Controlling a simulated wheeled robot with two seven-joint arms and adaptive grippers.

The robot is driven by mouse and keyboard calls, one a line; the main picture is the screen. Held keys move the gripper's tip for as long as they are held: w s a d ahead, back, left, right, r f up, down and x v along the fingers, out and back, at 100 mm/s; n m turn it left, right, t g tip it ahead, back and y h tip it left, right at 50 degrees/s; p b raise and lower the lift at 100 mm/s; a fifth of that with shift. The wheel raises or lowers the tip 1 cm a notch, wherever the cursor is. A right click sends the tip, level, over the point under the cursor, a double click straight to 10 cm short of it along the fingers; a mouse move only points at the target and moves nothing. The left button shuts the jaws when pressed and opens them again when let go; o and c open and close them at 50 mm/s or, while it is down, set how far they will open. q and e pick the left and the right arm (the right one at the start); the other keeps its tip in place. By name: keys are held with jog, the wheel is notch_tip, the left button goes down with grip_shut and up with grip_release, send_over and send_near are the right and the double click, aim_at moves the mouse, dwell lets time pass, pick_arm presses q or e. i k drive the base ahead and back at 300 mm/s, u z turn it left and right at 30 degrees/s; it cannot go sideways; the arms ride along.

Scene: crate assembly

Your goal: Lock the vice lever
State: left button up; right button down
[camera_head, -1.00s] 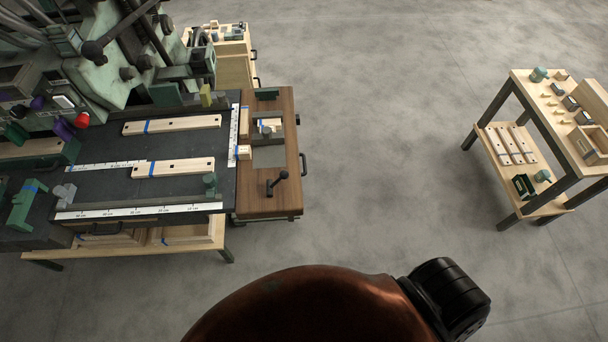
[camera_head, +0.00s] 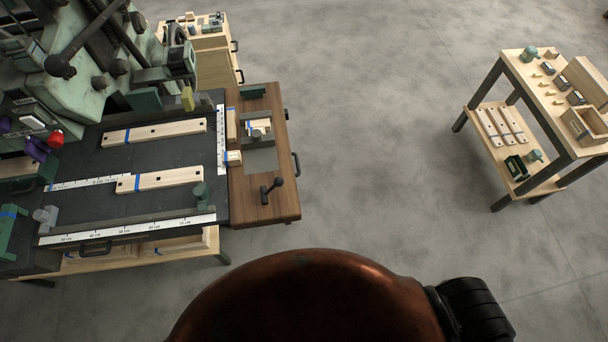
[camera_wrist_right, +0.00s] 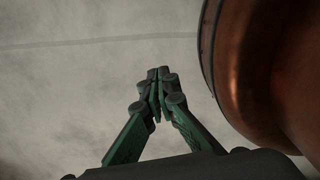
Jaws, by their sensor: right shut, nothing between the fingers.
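In the head view a small dark lever with a round knob (camera_head: 272,188) stands on the front part of the wooden side panel (camera_head: 240,205); I take it for the vice lever. A grey metal and light wood piece (camera_head: 258,130) sits further back on the same panel. Whether the lever is locked cannot be told. My right gripper (camera_wrist_right: 157,80) shows in the right wrist view with its green fingers together, empty, above bare grey floor and far from any object. My left gripper is not in view.
A dark work table (camera_head: 110,205) holds two light boards with blue marks (camera_head: 160,179) and white rulers. A green machine (camera_head: 95,85) stands behind it. A shelf table (camera_head: 540,100) with small parts stands at the right. The floor between is clear.

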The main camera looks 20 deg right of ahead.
aim_at(279, 181)
jog(key=z, duration=0.2)
jog(key=k, duration=1.3)
jog(key=z, duration=0.25)
jog(key=i, duration=0.9)
jog(key=u, duration=0.3)
